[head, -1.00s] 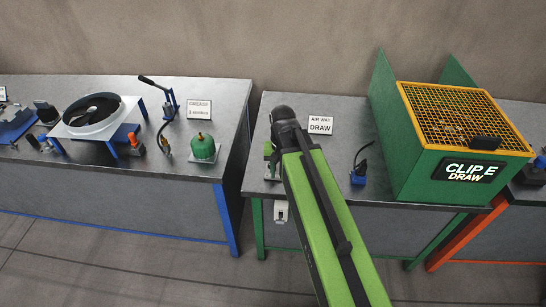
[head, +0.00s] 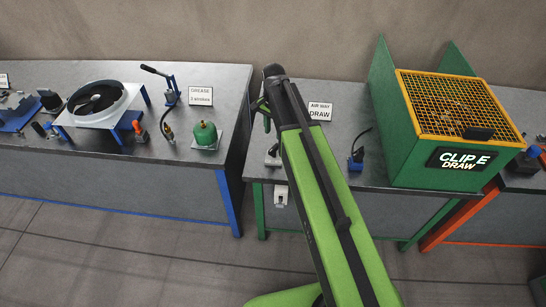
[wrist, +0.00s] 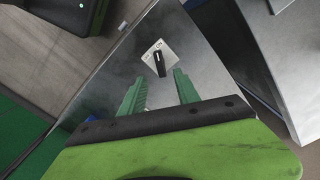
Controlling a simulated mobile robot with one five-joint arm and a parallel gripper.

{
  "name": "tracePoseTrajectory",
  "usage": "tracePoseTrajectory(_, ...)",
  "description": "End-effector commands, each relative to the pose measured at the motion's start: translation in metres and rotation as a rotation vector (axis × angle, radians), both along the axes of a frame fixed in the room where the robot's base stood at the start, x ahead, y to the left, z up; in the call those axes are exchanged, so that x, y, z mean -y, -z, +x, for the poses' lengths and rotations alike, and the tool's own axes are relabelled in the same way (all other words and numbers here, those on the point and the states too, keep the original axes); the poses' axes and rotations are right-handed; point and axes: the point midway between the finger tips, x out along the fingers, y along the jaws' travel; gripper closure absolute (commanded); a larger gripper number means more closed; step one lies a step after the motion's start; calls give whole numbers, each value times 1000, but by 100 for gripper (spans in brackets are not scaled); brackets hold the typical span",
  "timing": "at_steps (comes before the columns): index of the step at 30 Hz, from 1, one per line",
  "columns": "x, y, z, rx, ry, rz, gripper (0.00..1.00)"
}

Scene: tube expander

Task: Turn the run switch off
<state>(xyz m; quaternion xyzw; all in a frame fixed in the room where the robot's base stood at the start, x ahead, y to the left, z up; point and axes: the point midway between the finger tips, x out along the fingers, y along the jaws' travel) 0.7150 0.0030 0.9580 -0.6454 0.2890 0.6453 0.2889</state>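The run switch is a black knob (wrist: 160,63) on a pale square plate on the grey table top. Small lettering shows on the plate; one word looks like ON, and the knob's setting is hard to read. In the head view the switch (head: 272,157) shows small and partly hidden beside my arm, near the table's front left corner. My gripper (wrist: 158,82) has two green fingers spread apart with nothing between them. In the wrist view the knob lies just beyond the fingertips, roughly centred between them, apparently untouched. In the head view my gripper (head: 263,108) is beyond the switch.
An AIR WAY DRAW sign (head: 320,111), a blue device with a black hose (head: 356,160) and a green caged box (head: 452,150) stand to the right on this table. A white box (head: 281,195) hangs on the table front. A gap separates the blue-legged table (head: 120,180).

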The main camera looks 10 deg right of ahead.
Motion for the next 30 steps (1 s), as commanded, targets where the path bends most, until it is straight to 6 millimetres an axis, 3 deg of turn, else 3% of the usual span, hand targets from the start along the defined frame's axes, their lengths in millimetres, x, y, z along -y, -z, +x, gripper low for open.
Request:
tracePoseTrajectory(1, 0, 23, 0, 0, 0, 0, 62)
tracePoseTrajectory(15, -1, 112, 0, 0, -2, 0, 62)
tracePoseTrajectory(26, -1, 115, 0, 0, -2, 0, 62)
tracePoseTrajectory(30, -1, 115, 0, 0, -3, 0, 80)
